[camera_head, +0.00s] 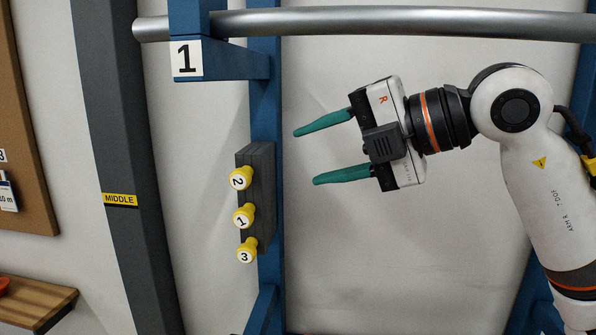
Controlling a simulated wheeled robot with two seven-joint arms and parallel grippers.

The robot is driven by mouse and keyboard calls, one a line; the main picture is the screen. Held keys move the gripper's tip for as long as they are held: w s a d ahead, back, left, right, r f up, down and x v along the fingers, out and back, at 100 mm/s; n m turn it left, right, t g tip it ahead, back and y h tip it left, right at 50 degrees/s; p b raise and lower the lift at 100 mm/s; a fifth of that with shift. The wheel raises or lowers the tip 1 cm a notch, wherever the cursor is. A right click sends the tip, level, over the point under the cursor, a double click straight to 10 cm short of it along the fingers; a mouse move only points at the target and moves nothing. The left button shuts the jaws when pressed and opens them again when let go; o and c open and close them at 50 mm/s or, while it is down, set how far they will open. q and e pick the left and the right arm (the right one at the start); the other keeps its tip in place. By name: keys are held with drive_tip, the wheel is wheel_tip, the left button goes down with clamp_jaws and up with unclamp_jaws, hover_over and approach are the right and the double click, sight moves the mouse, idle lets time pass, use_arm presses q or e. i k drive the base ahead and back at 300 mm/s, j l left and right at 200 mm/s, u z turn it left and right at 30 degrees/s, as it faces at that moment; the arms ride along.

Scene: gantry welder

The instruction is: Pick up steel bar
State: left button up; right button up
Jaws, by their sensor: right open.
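A long grey steel bar (400,22) lies across the top of the view. Near its left end it rests on a blue bracket (235,66) with a white label "1". My right gripper (317,156) has green fingers spread apart with nothing between them. It is below the bar and points left, toward the blue post. The bar's right end is outside the picture. My left gripper is not in view.
A dark block with yellow numbered knobs (243,215) is fixed on the blue post (267,120). A grey column marked "MIDDLE" (120,199) stands to the left. A wooden shelf (38,298) and a brown board (22,130) are at the far left. Bare wall lies behind my gripper.

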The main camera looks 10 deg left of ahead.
sight(494, 24)
drive_tip(key=k, duration=1.5)
